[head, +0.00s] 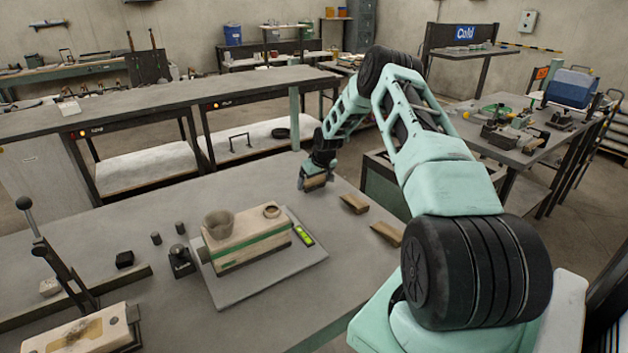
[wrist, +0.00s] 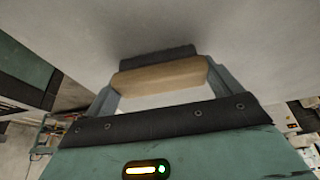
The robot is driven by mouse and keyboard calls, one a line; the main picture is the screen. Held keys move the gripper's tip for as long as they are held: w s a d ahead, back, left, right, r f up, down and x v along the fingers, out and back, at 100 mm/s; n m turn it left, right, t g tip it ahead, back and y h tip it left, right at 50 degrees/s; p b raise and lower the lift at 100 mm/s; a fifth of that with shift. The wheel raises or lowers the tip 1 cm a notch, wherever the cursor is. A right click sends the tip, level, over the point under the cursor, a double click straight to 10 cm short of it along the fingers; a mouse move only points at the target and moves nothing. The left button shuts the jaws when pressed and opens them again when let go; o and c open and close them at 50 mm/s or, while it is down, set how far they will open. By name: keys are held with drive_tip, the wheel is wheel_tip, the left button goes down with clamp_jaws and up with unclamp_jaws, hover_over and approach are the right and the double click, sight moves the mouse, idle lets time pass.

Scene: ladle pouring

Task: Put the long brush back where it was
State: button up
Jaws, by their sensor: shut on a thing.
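My gripper (head: 314,185) is shut on a brush with a pale wooden back, low over the right part of the grey table. In the wrist view the brush (wrist: 160,77) lies crosswise between both fingers, with its dark bristle side (wrist: 156,57) facing the grey surface. I cannot tell whether the bristles touch the table. Two more wooden-backed pieces, which look like brushes, lie on the table to the right of my gripper: a nearer-to-gripper one (head: 355,203) and one by the edge (head: 387,232). Whether the held brush is the long one is hard to tell.
A wooden mould box (head: 240,249) with a green stripe and a cup (head: 219,223) on top stands on a grey plate (head: 235,292), left of my gripper. A green level (head: 304,236) lies beside it. A lever tool (head: 62,262) stands at the left. The table behind the box is clear.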

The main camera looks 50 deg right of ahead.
drive_tip(key=shift+f, duration=0.2)
drive_tip(key=o, duration=0.7)
drive_tip(key=b+v, duration=0.2)
drive_tip(key=v, duration=1)
drive_tip(key=w+a+r+n+y, duration=0.1)
drive_tip(key=a+r, duration=0.1)
drive_tip(key=a, duration=0.6)
drive_tip(key=w+a+r+n, duration=0.1)
drive_tip(key=a+r, duration=0.2)
drive_tip(key=a, duration=0.6)
drive_tip(key=s+a+r+n+g+y, duration=0.15)
drive_tip(key=s+a, duration=0.25)
drive_tip(key=a, duration=0.7)
drive_tip(key=s+a+r+n, duration=0.2)
drive_tip(key=s+a+r, duration=0.15)
drive_tip(key=a, duration=0.75)
drive_tip(key=s+a+r+n+g, duration=0.1)
drive_tip(key=s+a+n+g, duration=0.1)
drive_tip(key=s+a, duration=0.95)
drive_tip(key=s+a+n, duration=0.1)
drive_tip(key=s, duration=0.5)
drive_tip(key=s+a+n, duration=0.1)
drive_tip(key=s, duration=0.5)
drive_tip(key=s+a+n+h, duration=0.1)
drive_tip(key=s, duration=0.6)
drive_tip(key=shift+a+r+g, duration=0.1)
drive_tip(key=shift+r+g, duration=0.1)
drive_tip(key=shift+g, duration=0.15)
